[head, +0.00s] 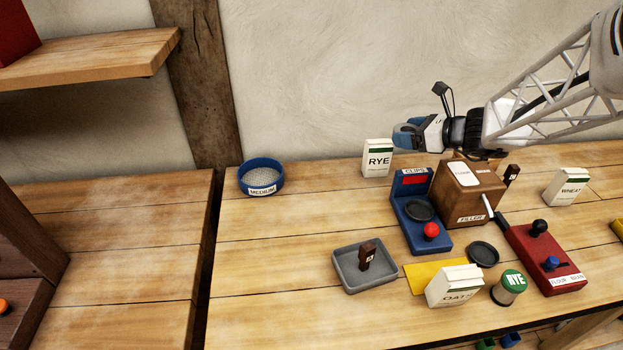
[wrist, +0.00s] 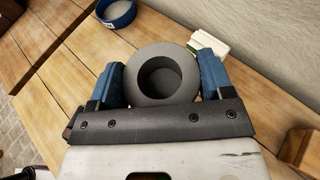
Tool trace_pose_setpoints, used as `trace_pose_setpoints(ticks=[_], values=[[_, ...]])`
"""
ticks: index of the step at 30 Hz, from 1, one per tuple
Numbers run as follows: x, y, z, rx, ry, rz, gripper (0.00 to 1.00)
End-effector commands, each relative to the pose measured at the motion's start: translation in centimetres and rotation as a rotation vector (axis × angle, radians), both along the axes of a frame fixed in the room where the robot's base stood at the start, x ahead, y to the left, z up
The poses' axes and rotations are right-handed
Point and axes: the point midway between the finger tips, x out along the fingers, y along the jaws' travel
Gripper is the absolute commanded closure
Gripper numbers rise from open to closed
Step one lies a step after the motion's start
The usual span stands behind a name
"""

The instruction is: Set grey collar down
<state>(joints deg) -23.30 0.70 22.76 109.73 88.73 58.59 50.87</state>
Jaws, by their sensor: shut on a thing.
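The grey collar (wrist: 143,62), a dark grey ring with a round hollow, sits between the blue fingers of my gripper (wrist: 163,82) in the wrist view. My gripper is shut on it. In the head view my gripper (head: 405,135) is above the back of the bench, just over and right of the rye box (head: 377,160). The collar cannot be made out there. In the wrist view bare bench boards (wrist: 62,85) show to the left of the gripper.
A blue sieve marked MEDIUM (head: 261,179) stands to the left. A blue clips machine (head: 419,228) and a brown filler box (head: 464,193) stand in front of and right of the gripper. A grey tray (head: 347,277) is at front.

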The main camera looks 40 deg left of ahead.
Motion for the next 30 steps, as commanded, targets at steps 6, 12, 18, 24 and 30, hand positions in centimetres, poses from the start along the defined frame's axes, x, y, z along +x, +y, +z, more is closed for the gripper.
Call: trace_pose_setpoints(ticks=[6,12,18,24,30], values=[[-4.1,4.0,-0.1,-0.002,0.002,0.036,0.55],[-7.8,7.1,-0.2,-0.005,0.004,0.065,0.55],[-11.6,9.8,-0.3,-0.008,0.008,0.093,0.55],[-14.2,11.5,-0.5,-0.011,0.011,0.111,0.55],[-16.4,12.8,-0.6,-0.014,0.012,0.126,0.55]])
